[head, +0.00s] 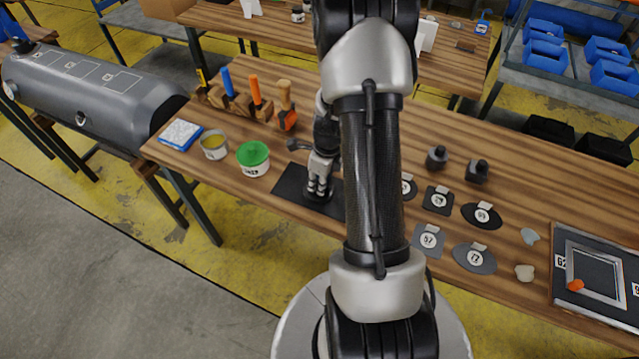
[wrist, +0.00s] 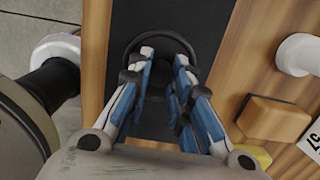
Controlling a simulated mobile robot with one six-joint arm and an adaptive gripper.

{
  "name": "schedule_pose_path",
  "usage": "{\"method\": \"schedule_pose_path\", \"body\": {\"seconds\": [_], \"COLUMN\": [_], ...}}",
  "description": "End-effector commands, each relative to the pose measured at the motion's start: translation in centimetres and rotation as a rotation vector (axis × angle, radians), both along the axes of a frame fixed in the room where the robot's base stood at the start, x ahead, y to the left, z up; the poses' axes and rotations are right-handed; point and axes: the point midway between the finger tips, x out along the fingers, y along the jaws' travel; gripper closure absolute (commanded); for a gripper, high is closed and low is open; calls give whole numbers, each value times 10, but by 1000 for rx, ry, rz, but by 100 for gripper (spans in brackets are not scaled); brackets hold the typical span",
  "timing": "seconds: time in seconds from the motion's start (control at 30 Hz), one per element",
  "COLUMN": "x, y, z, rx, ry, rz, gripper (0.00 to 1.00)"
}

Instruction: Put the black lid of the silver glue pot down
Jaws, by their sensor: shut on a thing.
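My gripper (head: 318,190) points down over a black mat (head: 288,182) at the front of the wooden bench. It is shut on the black lid (wrist: 160,38), whose dark round rim shows between and beyond the fingers in the wrist view. The fingers hide much of the lid, and black on black makes it hard to tell whether it touches the mat. The silver glue pot (head: 214,151) stands left on the bench, open, with yellowish glue inside. A white pot with a green lid (head: 253,156) stands between it and the mat.
A blue-and-white packet (head: 180,134) lies left of the pots. A rack (head: 235,105) of handled tools stands behind them. Right of my arm are several dark numbered patches (head: 475,258), two black weights (head: 437,158) and a framed tray (head: 557,290). My arm hides the bench's middle.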

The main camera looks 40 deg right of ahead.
Motion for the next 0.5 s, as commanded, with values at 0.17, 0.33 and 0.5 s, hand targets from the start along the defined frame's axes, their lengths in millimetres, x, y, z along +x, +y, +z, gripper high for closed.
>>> {"method": "schedule_pose_path", "body": {"seconds": [0.17, 0.33, 0.5], "x": [1, 1, 1], "y": [0, 0, 0], "z": [2, -2, -1], "rx": [-1, -1, -1], "ry": [-2, -1, -1], "rz": [0, 0, 0], "gripper": [95, 95, 69]}}
